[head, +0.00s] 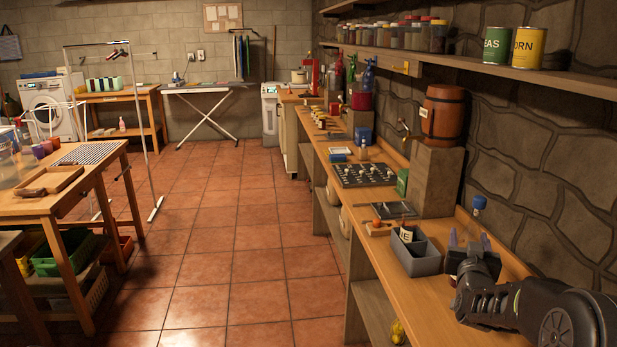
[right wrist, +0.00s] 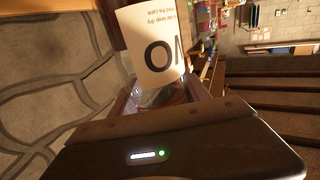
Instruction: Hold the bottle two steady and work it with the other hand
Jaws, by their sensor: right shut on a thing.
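A large O and part of another letter are visible, so I cannot read the whole word. My left gripper is out of view.
A grey bin (head: 418,262) with a white-labelled item stands just left of the gripper. Beyond it are a dark slotted board (head: 365,175) and a barrel (head: 442,115) on a stone block. The stone wall rises close on the right. The tiled floor (head: 235,235) is clear.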

